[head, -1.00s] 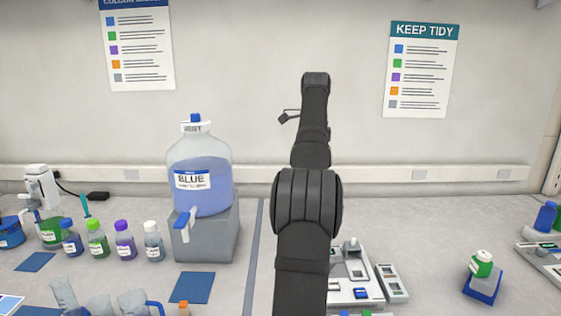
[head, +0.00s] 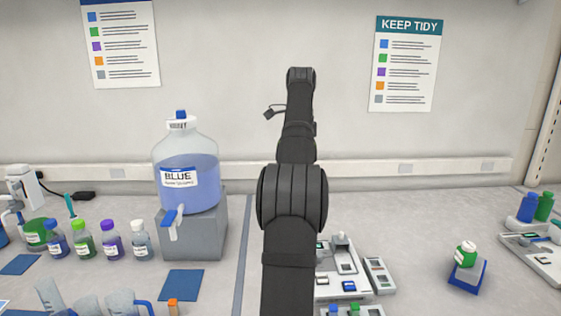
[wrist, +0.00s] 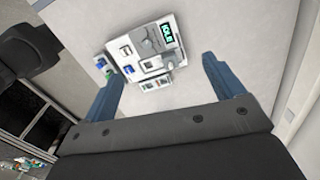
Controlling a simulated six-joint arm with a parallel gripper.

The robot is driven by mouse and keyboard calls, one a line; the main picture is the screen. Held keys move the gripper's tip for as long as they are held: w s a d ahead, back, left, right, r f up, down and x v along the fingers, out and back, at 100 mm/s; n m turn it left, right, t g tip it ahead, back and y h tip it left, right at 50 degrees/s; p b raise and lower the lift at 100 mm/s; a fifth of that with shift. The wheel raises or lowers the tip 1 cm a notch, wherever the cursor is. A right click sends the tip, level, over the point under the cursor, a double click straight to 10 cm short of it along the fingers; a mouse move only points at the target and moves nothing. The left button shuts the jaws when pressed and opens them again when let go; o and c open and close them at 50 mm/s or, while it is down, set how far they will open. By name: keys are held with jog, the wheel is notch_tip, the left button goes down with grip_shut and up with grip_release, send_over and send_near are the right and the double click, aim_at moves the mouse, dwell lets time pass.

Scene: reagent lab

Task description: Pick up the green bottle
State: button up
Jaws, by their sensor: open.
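A green bottle with a white cap (head: 466,254) sits tilted on a blue stand (head: 468,275) at the right of the bench in the head view. Another green bottle (head: 544,207) stands at the far right, beside a blue bottle. I cannot tell which is meant. My gripper (wrist: 162,70) is open in the wrist view, with nothing between its two blue fingers. Below it, well apart, is a white device with a lit display (wrist: 168,34). In the head view my arm rises in the middle, and the jaws cannot be made out. No green bottle is clear in the wrist view.
A large jug labelled BLUE (head: 187,180) stands on a grey block left of my arm. Several small capped bottles and beakers are at the left. A grey device (head: 534,254) lies at the right edge. The bench between the white device and the blue stand is mostly clear.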

jog(key=c, duration=0.3)
jog(key=shift+c, duration=0.2)
jog(key=n+h, duration=0.3)
jog(key=h, duration=0.1)
send_near(470, 245)
jog(key=shift+t, duration=0.3)
jog(key=x, duration=0.6)
jog(key=shift+s+f, duration=0.1)
jog(key=shift+f, duration=0.1)
jog(key=shift+h, duration=0.3)
jog(key=shift+x, duration=2.95)
